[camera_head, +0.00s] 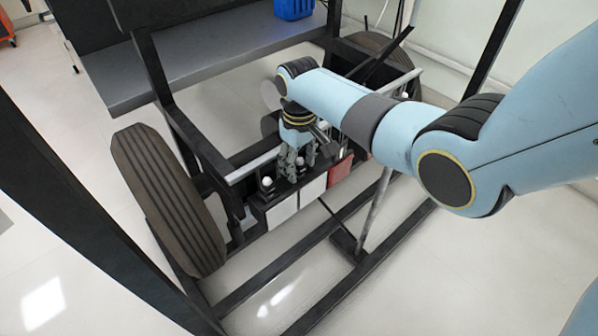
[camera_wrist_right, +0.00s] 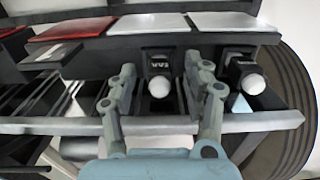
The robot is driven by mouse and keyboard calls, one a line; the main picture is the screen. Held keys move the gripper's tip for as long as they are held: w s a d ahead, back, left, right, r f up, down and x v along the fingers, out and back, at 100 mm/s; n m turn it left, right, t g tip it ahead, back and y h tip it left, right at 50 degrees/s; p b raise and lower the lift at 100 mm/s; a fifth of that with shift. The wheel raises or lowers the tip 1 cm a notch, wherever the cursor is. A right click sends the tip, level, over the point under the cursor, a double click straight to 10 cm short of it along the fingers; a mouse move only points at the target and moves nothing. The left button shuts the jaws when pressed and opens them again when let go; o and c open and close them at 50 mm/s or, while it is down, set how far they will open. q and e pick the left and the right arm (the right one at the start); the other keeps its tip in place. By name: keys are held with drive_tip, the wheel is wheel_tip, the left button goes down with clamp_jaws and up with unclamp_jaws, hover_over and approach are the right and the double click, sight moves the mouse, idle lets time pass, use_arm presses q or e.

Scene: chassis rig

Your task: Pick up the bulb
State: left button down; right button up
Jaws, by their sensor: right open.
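In the right wrist view a white round bulb (camera_wrist_right: 159,87) sits in a dark socket on the black light bar, between the two fingers of my right gripper (camera_wrist_right: 163,72). The fingers are apart, one on each side of the bulb, and I see a gap on both sides. A second white bulb (camera_wrist_right: 252,84) sits in a socket to the right, outside the fingers. In the head view my right gripper (camera_head: 297,168) points down at the bar, and the second bulb (camera_head: 267,182) shows to its left. My left gripper is not in view.
White panels (camera_head: 282,210) and a red panel (camera_head: 340,170) line the bar. A silver rail (camera_wrist_right: 60,126) runs close to the fingers. A tire (camera_head: 168,200) stands at the left, and black frame beams surround the bar. A blue bin (camera_head: 293,9) sits on a grey shelf.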

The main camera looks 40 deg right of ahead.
drive_tip(key=shift+f, duration=0.15)
drive_tip(key=c, duration=1)
